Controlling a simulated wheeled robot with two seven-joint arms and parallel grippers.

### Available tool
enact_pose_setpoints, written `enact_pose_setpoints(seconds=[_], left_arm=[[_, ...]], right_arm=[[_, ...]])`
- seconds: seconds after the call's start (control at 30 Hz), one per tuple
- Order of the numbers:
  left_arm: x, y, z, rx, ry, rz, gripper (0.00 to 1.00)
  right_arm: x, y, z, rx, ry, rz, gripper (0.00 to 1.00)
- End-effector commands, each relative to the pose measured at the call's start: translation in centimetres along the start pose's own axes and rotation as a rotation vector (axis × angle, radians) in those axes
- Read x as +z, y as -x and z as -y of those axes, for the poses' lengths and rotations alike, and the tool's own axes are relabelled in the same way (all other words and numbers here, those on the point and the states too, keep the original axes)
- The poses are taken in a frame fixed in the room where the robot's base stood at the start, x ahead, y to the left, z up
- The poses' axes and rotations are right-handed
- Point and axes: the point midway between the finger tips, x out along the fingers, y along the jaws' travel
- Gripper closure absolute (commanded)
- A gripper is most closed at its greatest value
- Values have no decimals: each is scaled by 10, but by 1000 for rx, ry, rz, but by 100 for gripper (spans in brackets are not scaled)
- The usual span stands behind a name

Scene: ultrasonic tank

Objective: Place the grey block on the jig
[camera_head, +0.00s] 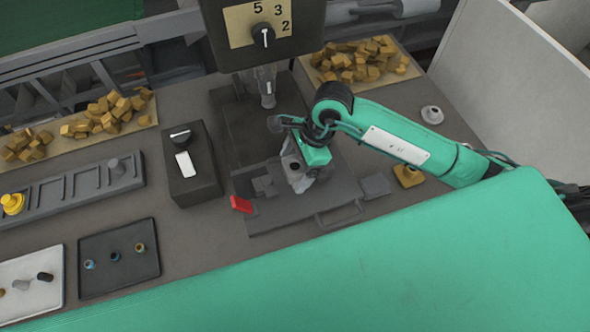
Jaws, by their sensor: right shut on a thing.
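My right arm comes in from the right, and its gripper (297,172) points down over the dark grey jig (285,208) in the middle of the table. The gripper is shut on a grey piece, which I take to be the grey block; the gripper hides much of it and its outline is hard to make out. I cannot tell whether the piece touches the jig. A red part (241,204) sits at the jig's left front corner, and a handle (338,214) is at its front edge. My left gripper is not in view.
A machine head with a numbered dial (263,36) and a metal tip (267,95) hangs behind the gripper. A black control box (190,175) stands to the left. A black tray (93,284) and piles of yellowish blocks (358,60) lie around. A green surface (400,270) fills the front.

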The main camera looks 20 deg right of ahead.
Motion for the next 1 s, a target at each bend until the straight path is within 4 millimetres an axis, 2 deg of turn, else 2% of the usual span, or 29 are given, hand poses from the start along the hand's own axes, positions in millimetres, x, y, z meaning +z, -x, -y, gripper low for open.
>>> enact_pose_setpoints(seconds=[0.17, 0.4, 0.77, 0.8, 0.87, 1.0], left_arm=[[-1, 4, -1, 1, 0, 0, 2], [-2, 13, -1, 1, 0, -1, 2], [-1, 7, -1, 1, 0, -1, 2], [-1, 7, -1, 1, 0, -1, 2], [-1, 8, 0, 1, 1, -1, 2], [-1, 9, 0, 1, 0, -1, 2]], right_arm=[[-4, -10, 0, 0, 0, 0, 46], [-16, -38, -1, 1, -1, 0, 46], [-18, -44, 0, -2, 2, 0, 46], [-18, -44, 0, -1, 2, 0, 13], [-18, -43, 0, -1, 1, 0, 2], [-18, -43, 0, -1, 1, 0, 0]])
